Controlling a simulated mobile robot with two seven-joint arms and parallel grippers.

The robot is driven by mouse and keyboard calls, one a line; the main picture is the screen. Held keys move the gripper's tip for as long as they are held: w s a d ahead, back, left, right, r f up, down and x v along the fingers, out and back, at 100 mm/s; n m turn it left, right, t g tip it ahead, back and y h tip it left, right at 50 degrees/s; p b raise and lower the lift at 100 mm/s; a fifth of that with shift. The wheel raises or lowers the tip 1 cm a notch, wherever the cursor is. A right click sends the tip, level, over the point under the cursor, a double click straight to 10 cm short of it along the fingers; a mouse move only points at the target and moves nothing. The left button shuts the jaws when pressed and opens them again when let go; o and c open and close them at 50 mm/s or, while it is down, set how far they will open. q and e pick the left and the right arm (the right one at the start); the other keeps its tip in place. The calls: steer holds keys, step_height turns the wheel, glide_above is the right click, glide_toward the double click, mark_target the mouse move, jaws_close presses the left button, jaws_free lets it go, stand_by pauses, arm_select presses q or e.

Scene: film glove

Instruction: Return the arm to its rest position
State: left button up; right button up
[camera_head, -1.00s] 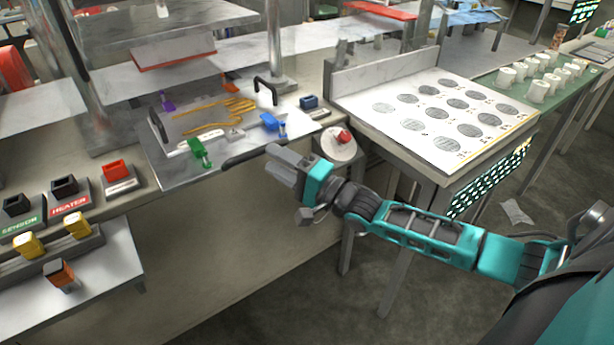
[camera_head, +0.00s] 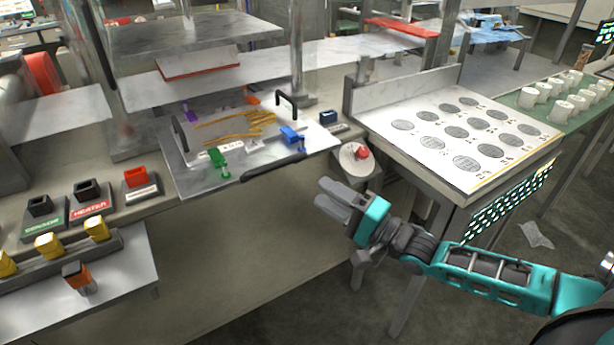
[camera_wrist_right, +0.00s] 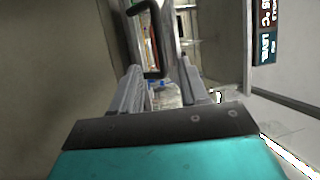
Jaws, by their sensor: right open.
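My right arm (camera_head: 490,272) comes in from the lower right, teal and grey. Its gripper (camera_head: 328,200) hangs in front of the bench, below the red button, and touches nothing that I can see. In the right wrist view its two fingers (camera_wrist_right: 158,88) stand apart with nothing held between them. A dark handle (camera_wrist_right: 150,40) shows beyond the fingers in that view. My left gripper is in neither view.
The bench holds a metal plate (camera_head: 185,180) with coloured clips and a yellow glove outline. A red button (camera_head: 361,152) sits on a round base at the bench edge. A table with printed circles (camera_head: 470,160) stands right. Open floor (camera_head: 400,205) lies below.

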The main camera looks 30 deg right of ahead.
steer(key=s+a+f+n+g+h, duration=0.3)
steer(key=s+a+f+n, duration=0.2)
steer(key=s+f+n, duration=0.2)
steer(key=s+a+f+n+g+h, duration=0.3)
steer(key=s+a+f+n, duration=0.3)
steer(key=f, duration=0.5)
steer(key=shift+s+a+f+n+g+h, duration=0.2)
steer(key=shift+s+n+g+h, duration=0.1)
steer(key=shift+s+n+g, duration=0.55)
steer(key=shift+w, duration=0.1)
stand_by(0.6)
